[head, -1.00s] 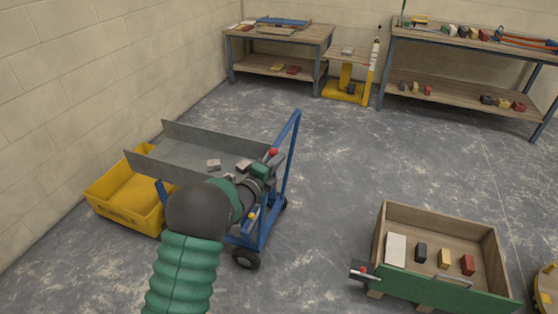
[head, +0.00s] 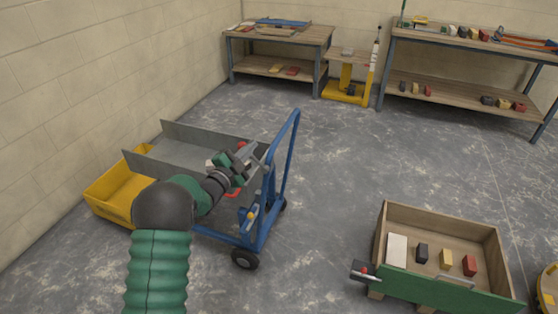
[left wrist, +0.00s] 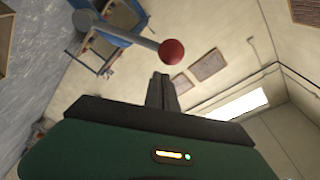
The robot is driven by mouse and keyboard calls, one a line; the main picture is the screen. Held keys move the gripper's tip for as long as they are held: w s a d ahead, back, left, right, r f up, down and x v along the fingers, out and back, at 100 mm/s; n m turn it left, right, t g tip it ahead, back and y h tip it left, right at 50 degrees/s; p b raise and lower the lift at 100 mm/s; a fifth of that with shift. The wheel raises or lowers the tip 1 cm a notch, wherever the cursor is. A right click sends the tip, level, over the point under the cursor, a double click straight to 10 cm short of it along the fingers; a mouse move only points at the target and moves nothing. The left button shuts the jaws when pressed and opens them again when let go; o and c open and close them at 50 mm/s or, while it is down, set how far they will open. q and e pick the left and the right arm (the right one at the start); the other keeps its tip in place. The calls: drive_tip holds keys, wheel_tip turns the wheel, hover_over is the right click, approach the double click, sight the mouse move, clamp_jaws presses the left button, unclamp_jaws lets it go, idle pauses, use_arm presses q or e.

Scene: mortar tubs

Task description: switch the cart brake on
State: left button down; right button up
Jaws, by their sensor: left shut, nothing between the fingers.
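The cart (head: 284,185) has a blue frame, a grey metal tray and black wheels, and stands left of centre in the head view. A lever with a red ball knob (head: 241,145) shows at its handle end, partly hidden by my gripper. In the left wrist view the red ball (left wrist: 171,51) sits on a grey rod that comes from the upper left. My left gripper (head: 249,152) is shut and empty, close to the knob. Its fingers show in the left wrist view (left wrist: 160,92), just below the ball; I cannot tell whether they touch it. My right gripper is out of view.
A yellow tub (head: 112,193) stands left of the cart. A wooden box (head: 440,222) with a green front holds several blocks at the right. Workbenches (head: 280,35) and a yellow stand (head: 347,92) are along the back. The floor between is clear.

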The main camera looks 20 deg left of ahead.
use_arm(q)
drive_tip(key=shift+a+f+n+y+b, duration=0.15)
drive_tip(key=shift+a+f+n+b, duration=0.2)
drive_tip(key=shift+a+n, duration=0.45)
drive_tip(key=shift+a+f+n+y+b, duration=0.2)
drive_tip(key=shift+a+f+n, duration=0.25)
drive_tip(key=shift+a, duration=0.7)
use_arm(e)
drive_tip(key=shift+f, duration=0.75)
use_arm(q)
drive_tip(key=shift+w+d+r, duration=0.1)
drive_tip(key=shift+r, duration=0.1)
drive_tip(key=p, duration=0.2)
approach(240, 147)
wheel_tip(240, 147, up, 2)
drive_tip(key=d, duration=0.2)
drive_tip(key=shift+d, duration=0.25)
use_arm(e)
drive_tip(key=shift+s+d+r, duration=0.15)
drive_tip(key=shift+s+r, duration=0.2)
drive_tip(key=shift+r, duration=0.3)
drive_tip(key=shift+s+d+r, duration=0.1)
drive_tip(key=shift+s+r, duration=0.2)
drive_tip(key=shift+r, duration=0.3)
